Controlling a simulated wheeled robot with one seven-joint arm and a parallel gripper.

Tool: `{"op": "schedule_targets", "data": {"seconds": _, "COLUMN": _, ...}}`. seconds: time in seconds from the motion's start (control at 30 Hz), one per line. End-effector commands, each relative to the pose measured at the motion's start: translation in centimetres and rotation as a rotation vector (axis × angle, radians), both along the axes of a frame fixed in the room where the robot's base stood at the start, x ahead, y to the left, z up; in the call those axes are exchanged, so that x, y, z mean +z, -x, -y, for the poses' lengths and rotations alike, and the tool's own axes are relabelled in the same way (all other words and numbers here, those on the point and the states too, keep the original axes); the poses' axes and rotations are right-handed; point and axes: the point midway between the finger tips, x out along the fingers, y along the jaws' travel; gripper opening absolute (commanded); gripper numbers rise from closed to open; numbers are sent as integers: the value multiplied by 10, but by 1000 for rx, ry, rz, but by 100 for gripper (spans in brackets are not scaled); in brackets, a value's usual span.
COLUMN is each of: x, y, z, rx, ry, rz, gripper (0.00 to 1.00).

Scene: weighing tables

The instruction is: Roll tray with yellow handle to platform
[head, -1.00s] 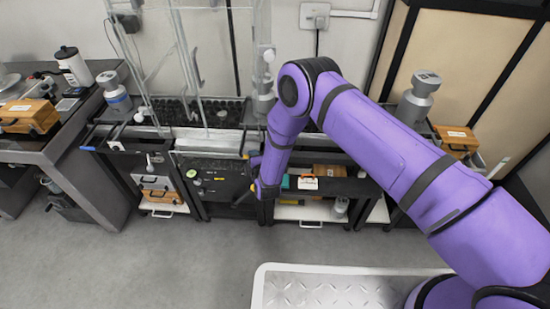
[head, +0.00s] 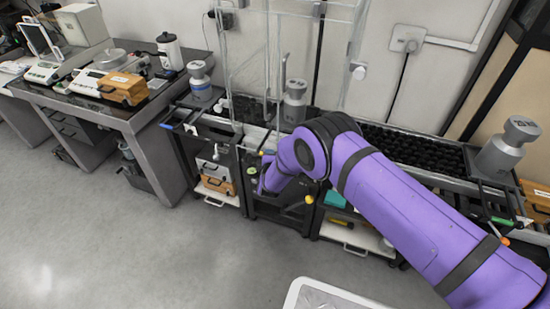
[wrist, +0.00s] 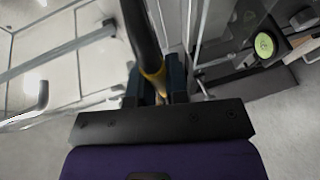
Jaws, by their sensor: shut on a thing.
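My gripper (head: 268,182) is at the front of the middle rack in the head view, mostly hidden by my purple arm. In the wrist view, my gripper (wrist: 156,92) is closed around a dark bar with a yellow band, the yellow handle (wrist: 152,74). A yellow end of the handle (head: 309,199) also shows just right of my wrist in the head view. A grey metal canister (head: 294,104) stands behind my arm, near the clear-walled frame. The tray under it is largely hidden, and I cannot tell where it ends and the platform begins.
A blue-handled unit with a canister (head: 200,84) stands to the left, and a green-handled one with another canister (head: 508,148) to the right. A black bumpy roller surface (head: 412,147) lies between. A balance bench (head: 150,110) is at far left. The floor (head: 110,240) in front is clear.

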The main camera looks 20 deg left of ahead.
Motion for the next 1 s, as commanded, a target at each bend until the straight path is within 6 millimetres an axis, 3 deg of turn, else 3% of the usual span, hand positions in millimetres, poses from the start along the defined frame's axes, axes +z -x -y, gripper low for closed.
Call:
{"op": "schedule_targets", "data": {"seconds": 0.4, "x": 0, "y": 0, "z": -1, "rx": -1, "ry": 0, "rz": 0, "gripper": 0}}
{"op": "schedule_targets", "data": {"seconds": 0.43, "x": 0, "y": 0, "z": -1, "rx": -1, "ry": 0, "rz": 0, "gripper": 22}}
{"op": "schedule_targets", "data": {"seconds": 0.5, "x": 0, "y": 0, "z": -1, "rx": -1, "ry": 0, "rz": 0, "gripper": 38}}
{"op": "schedule_targets", "data": {"seconds": 0.83, "x": 0, "y": 1, "z": -1, "rx": -1, "ry": 1, "rz": 0, "gripper": 39}}
{"op": "schedule_targets", "data": {"seconds": 1.0, "x": 2, "y": 14, "z": 4, "rx": 1, "ry": 3, "rz": -1, "gripper": 39}}
